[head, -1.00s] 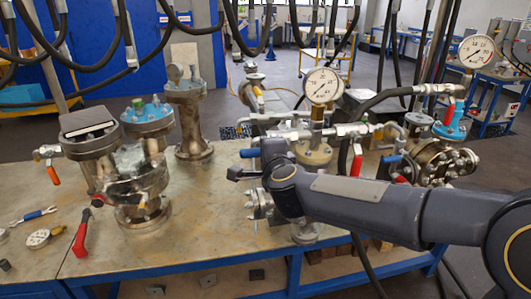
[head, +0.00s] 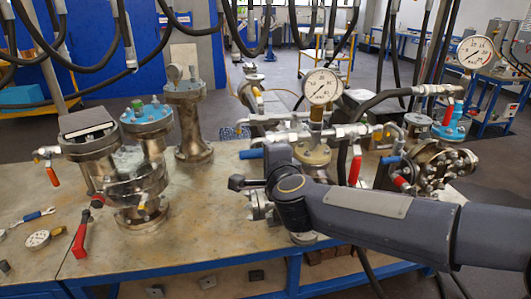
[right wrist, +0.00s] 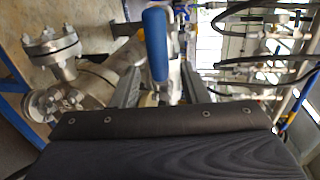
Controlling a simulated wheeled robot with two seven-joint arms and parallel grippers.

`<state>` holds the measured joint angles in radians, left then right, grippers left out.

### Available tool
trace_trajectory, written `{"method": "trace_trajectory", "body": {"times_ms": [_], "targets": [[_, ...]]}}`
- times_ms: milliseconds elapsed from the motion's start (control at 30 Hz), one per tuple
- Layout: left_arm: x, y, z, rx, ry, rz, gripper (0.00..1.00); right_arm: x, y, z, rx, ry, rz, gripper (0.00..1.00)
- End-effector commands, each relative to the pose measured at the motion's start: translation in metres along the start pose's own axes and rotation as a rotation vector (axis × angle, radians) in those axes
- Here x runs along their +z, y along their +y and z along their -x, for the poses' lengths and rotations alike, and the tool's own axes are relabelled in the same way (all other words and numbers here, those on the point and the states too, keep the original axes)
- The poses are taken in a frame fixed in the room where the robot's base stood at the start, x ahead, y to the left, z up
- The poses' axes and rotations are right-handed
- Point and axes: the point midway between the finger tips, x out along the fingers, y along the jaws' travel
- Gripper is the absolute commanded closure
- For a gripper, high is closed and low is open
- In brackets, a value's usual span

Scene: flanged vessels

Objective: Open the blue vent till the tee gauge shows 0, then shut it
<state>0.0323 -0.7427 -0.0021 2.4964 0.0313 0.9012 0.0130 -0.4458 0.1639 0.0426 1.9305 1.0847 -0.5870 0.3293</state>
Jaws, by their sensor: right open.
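The tee gauge (head: 322,87) is a round white dial standing upright on the pipe tee; its needle is too small to read surely. A blue handle (head: 251,154), seemingly the vent's, sticks out to the left of the tee. In the right wrist view, a blue handle (right wrist: 155,45) points up on silver fittings. My right gripper (right wrist: 160,72) is open, with one finger on each side of that handle's lower end; I cannot tell whether they touch it. My left gripper is not in view.
Another blue handle (head: 390,160) and a second gauge (head: 477,52) are on the right. Flanged vessels (head: 140,165) stand on the left, with red handles (head: 80,238) near them. Black hoses (head: 90,70) hang above. Bare bench top (head: 195,225) lies between the vessels and my arm.

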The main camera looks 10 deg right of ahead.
Motion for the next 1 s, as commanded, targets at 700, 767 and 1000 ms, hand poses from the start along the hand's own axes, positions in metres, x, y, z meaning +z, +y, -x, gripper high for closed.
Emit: {"method": "trace_trajectory", "body": {"times_ms": [700, 767, 1000], "targets": [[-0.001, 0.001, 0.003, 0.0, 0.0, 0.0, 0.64, -0.002, -0.002, 0.044, -0.007, -0.017, 0.016, 0.6], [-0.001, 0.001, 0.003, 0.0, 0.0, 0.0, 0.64, -0.006, -0.004, 0.049, -0.019, -0.053, 0.052, 0.6], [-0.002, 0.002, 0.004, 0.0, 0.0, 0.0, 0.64, -0.027, 0.034, 0.124, -0.002, -0.373, 0.495, 0.6]]}}
